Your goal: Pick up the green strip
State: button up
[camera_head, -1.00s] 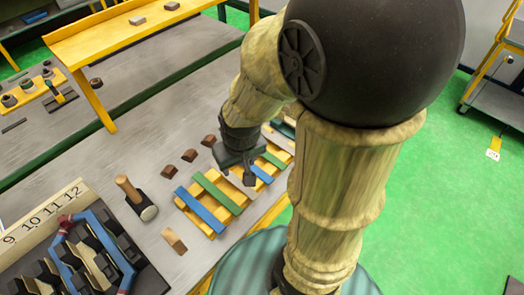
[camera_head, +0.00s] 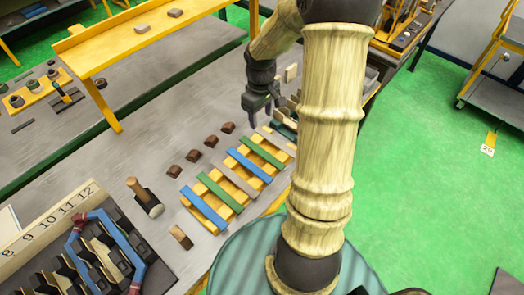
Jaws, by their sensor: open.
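Two green strips lie on a yellow slatted rack (camera_head: 190,214) on the grey bench. The nearer green strip (camera_head: 220,193) lies between a blue strip (camera_head: 203,209) and a grey strip (camera_head: 236,179). The farther green strip (camera_head: 263,152) lies between another blue strip (camera_head: 249,165) and another grey strip (camera_head: 277,139). My gripper (camera_head: 262,117) is open and empty, with its fingers pointing down. It is above the bench beyond the far end of the rack, apart from both green strips.
Several brown blocks (camera_head: 191,156) lie in a row left of the rack. A mallet (camera_head: 145,198) and a tan block (camera_head: 181,236) lie near its close end. The slotted stator fixture (camera_head: 120,256) is at lower left. A yellow shelf (camera_head: 155,35) stands behind.

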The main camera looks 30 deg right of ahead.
jog(key=p, duration=0.2)
send_over(262, 152)
jog(key=f, duration=1.2)
jog(key=shift+s+a+f, duration=0.1)
jog(key=shift+a+f, duration=0.05)
jog(key=shift+a, duration=0.05)
jog(key=shift+d+f+p, duration=0.2)
jog(key=shift+f+p, duration=0.55)
jog(key=shift+f, duration=1.85)
jog(key=shift+c, duration=0.4)
grip_shut()
